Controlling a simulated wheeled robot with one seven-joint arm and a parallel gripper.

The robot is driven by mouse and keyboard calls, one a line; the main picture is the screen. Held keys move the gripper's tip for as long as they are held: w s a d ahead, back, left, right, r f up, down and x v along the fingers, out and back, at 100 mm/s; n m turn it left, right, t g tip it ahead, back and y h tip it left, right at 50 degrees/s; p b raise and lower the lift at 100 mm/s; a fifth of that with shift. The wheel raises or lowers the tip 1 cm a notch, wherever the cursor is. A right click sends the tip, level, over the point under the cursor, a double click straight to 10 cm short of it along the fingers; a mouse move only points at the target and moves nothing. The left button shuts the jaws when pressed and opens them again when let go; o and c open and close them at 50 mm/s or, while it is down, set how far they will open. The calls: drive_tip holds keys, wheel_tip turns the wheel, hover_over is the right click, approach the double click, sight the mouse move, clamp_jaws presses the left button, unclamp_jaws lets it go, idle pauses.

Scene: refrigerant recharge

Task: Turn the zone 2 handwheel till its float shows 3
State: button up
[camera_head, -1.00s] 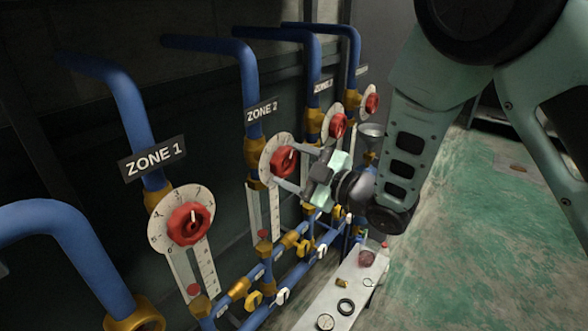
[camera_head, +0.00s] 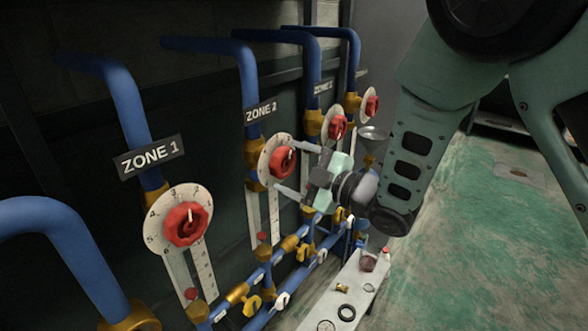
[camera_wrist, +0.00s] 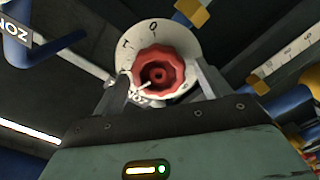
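The zone 2 handwheel (camera_head: 283,162) is a red lobed knob with a white pointer mark, on a white round dial under the ZONE 2 sign (camera_head: 261,112). Below it is a narrow scale with a red float (camera_head: 262,236) near the bottom; its reading is too small to tell. My gripper (camera_head: 287,166) is open at the dial, with one finger above and one below the handwheel in the head view. In the wrist view the handwheel (camera_wrist: 158,73) appears between the fingertips, with a visible gap on each side. Its pointer mark points to the lower left there.
The zone 1 handwheel (camera_head: 186,223) and its float (camera_head: 191,294) are at the left. Two more red handwheels, the nearer one (camera_head: 338,127), stand close behind my gripper. Blue pipes and brass valves run below. A white bench (camera_head: 330,300) holds small parts.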

drive_tip(key=shift+r, duration=0.1)
drive_tip(key=b+v, duration=0.2)
drive_tip(key=v, duration=0.4)
drive_tip(key=shift+s+d, duration=0.25)
drive_tip(key=shift+d, duration=0.1)
drive_tip(key=s+d+f+m+g+h, duration=0.1)
drive_tip(key=s+d+m+g+h, duration=0.1)
drive_tip(key=s, duration=0.6)
drive_tip(key=s+d+f+m+g+h, duration=0.2)
drive_tip(key=s+m+g+h, duration=0.3)
drive_tip(key=s, duration=0.4)
drive_tip(key=s+d+f+m+g+h, duration=0.2)
drive_tip(key=s+d+m+g+h, duration=0.1)
drive_tip(key=s, duration=0.6)
drive_tip(key=m+g+h, duration=0.1)
drive_tip(key=m+h, duration=0.1)
drive_tip(key=h, duration=0.1)
drive_tip(key=shift+d+m+h, duration=0.3)
drive_tip(key=shift+d+m, duration=0.1)
